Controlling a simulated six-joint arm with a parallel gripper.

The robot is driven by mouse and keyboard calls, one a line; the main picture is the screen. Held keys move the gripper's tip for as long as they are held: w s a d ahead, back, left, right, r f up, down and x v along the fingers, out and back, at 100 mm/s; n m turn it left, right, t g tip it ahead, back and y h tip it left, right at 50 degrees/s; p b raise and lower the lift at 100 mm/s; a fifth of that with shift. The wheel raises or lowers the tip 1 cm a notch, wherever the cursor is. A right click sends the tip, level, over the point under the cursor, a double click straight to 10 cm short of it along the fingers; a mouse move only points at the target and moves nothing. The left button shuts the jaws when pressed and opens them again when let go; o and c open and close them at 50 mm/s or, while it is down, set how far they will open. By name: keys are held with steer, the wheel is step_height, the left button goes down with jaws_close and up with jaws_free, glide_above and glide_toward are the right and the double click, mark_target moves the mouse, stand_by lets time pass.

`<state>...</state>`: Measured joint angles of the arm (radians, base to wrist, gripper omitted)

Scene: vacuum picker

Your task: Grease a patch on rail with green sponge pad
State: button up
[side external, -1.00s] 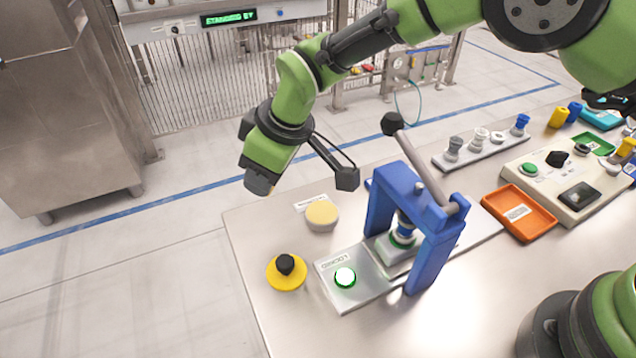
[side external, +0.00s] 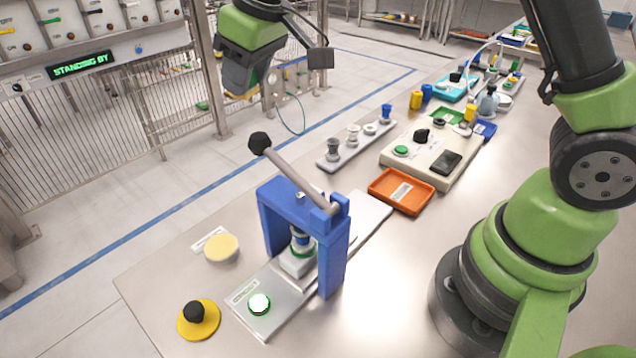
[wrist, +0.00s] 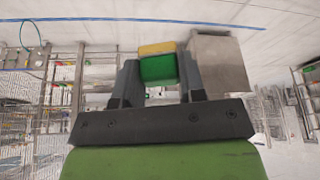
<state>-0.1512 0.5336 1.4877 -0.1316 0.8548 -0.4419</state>
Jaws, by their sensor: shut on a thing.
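My gripper (wrist: 160,88) is shut on a small sponge pad, which has a green block (wrist: 158,70) and a yellow layer (wrist: 157,47) in the wrist view. The pad sits between the two dark fingers. In the side view my gripper (side external: 240,82) hangs at the upper left, in front of the mesh fence and well clear of the bench items. The pad is hard to make out there. I cannot identify the rail in either view.
A blue press (side external: 334,262) with a long lever stands on a metal plate. A round cream pad (side external: 222,249) and a yellow-based black button (side external: 198,319) sit to its left. An orange tray (side external: 402,191), cream control box (side external: 428,160) and knob rack (side external: 354,146) lie farther back.

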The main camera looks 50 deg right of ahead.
steer(key=s+d+r, duration=0.3)
steer(key=s+d, duration=0.4)
steer(key=s, duration=0.1)
steer(key=m+h, duration=0.1)
steer(key=m, duration=0.3)
glide_above(366, 197)
step_height(366, 197, down, 9)
steer(key=shift+s+a+f+m+h, duration=0.15)
steer(key=shift+f+m+h, duration=0.5)
steer(key=shift+f, duration=1.7)
steer(key=shift+s+a+f+m+h, duration=0.1)
steer(key=shift+s+f+m+h, duration=0.15)
steer(key=shift+f+m, duration=1.45)
steer(key=shift+s+a+f+m+h, duration=0.1)
steer(key=shift+s+f+m+h, duration=0.25)
steer(key=shift+f, duration=2.6)
steer(key=shift+w+f, duration=0.15)
steer(key=shift+f, duration=0.85)
steer(key=shift+a+r, duration=0.15)
steer(key=shift+a, duration=3.15)
